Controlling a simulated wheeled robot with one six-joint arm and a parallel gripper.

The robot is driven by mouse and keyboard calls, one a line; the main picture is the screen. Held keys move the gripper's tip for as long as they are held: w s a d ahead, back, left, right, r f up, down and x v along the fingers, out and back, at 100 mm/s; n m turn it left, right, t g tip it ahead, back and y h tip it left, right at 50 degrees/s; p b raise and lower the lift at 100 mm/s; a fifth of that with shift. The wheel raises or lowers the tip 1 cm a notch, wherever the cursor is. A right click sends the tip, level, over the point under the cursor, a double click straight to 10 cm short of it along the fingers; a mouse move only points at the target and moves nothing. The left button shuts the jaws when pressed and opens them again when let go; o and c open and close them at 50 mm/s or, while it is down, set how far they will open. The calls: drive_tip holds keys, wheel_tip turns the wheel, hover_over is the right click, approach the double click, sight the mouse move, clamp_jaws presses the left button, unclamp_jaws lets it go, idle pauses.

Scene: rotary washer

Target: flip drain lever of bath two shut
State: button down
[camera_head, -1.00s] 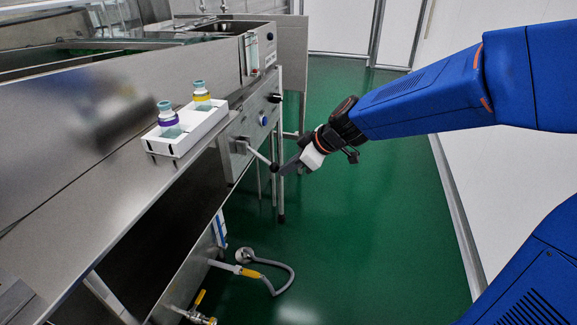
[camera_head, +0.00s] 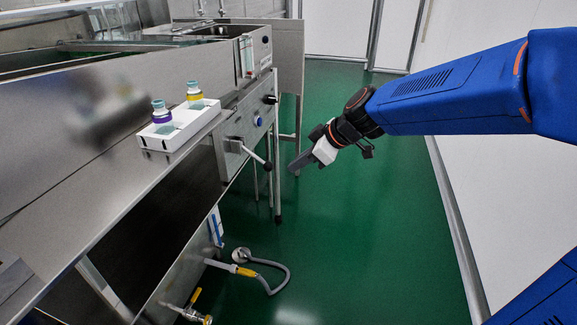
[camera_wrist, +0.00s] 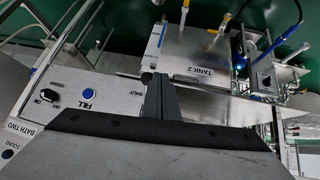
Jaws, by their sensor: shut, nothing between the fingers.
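The drain lever (camera_head: 253,156) is a thin metal rod with a black ball at its end, on the front panel of the bath in the head view. It slants down and outward from its bracket. My gripper (camera_head: 293,167) is shut and empty, just right of the ball with a small gap between them. In the wrist view my gripper's dark fingers (camera_wrist: 160,98) point at the panel (camera_wrist: 75,85), which is lettered BATH TWO. The word SHUT shows left of the fingers. I cannot make out the lever clearly there; the fingers may hide it.
A white tray (camera_head: 154,145) with two capped bottles stands on the ledge left of the lever. A blue button (camera_head: 258,121) and black knob (camera_head: 270,99) sit farther along the panel. Below are a hose (camera_head: 275,280) and yellow-handled valves. Green floor right of the bath is free.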

drive_tip(key=s+d+r, duration=0.1)
drive_tip(key=s+d, duration=0.2)
drive_tip(key=d, duration=0.2)
drive_tip(key=shift+d+r, duration=0.2)
drive_tip(key=shift+r, duration=0.15)
drive_tip(key=s+d+f+m+h, duration=0.2)
drive_tip(key=s+d+m, duration=0.4)
drive_tip(key=s, duration=0.5)
drive_tip(key=s+d+f+m+h, duration=0.2)
drive_tip(key=s+d+m+h, duration=0.3)
drive_tip(key=s+d, duration=0.5)
drive_tip(key=shift+s+m, duration=1)
drive_tip(key=shift+m, duration=0.2)
